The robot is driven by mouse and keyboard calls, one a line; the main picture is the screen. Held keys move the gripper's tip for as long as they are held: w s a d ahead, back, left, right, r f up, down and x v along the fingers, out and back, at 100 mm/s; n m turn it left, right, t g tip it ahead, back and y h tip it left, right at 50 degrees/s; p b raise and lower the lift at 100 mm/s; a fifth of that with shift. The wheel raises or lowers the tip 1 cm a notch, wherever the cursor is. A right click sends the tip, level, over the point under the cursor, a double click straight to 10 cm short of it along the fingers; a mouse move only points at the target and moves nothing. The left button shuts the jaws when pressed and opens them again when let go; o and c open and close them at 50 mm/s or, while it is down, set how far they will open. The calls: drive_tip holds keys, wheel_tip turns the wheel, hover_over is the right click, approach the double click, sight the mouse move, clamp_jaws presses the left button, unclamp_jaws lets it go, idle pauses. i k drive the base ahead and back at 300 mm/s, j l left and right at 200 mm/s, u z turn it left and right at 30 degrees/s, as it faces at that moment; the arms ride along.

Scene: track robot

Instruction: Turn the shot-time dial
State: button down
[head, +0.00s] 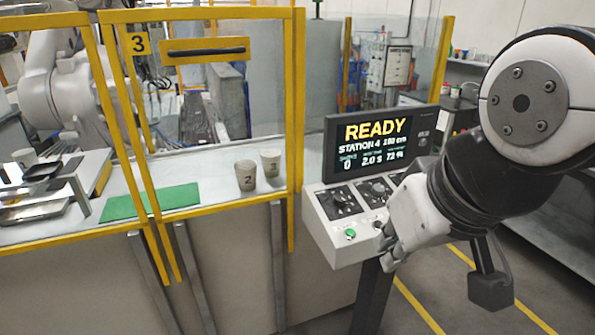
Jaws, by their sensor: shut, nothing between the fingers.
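A control console (318,228) with a sloped panel stands right of centre. Its panel carries a left dial (339,202), a middle dial (376,189) and a third, partly hidden dial (397,178). The dial labels are too small to read, so I cannot tell which is the shot-time dial. A screen (368,143) behind the panel reads READY, Station 4, 180 cm, 0, 2.0 S and 72 %. My gripper (386,256) is shut and empty, pointing down at the console's front right. It covers the panel's right part; whether it touches is unclear.
A green button (350,234) sits on the console's front edge. Yellow-framed clear fencing (297,130) stands left of the console. The floor at lower right has yellow lines.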

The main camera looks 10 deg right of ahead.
sight(377, 190)
drive_tip(key=z, duration=0.6)
drive_tip(key=i+l+z, duration=0.15)
drive_tip(key=i, duration=0.3)
drive_tip(key=i+l+z, duration=0.1)
drive_tip(key=i, duration=0.35)
